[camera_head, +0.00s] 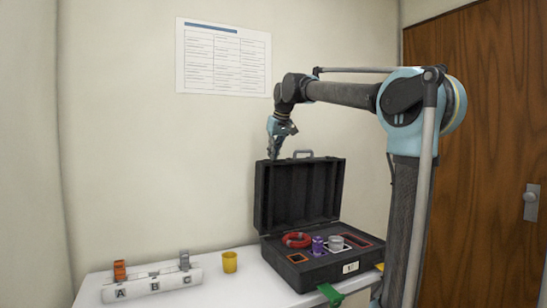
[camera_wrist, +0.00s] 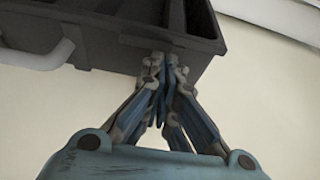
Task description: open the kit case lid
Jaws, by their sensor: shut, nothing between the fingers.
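The black kit case (camera_head: 325,264) stands on the white counter with its lid (camera_head: 297,196) raised, roughly upright, and the inside showing. A grey handle (camera_head: 303,153) is on the lid's top edge. My gripper (camera_head: 273,158) is at the lid's upper left corner. In the wrist view my gripper (camera_wrist: 160,62) is shut and empty, with its fingertips at the edge of the dark lid (camera_wrist: 110,38). I cannot tell whether the tips touch it. The handle (camera_wrist: 38,55) also shows at the left of that view.
The case base holds a red coil (camera_head: 296,240), a purple item (camera_head: 318,246) and a grey item (camera_head: 336,243). A yellow cup (camera_head: 230,262) and a white rack (camera_head: 150,285) marked A, B, C stand left. A green object (camera_head: 331,294) is at the front edge.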

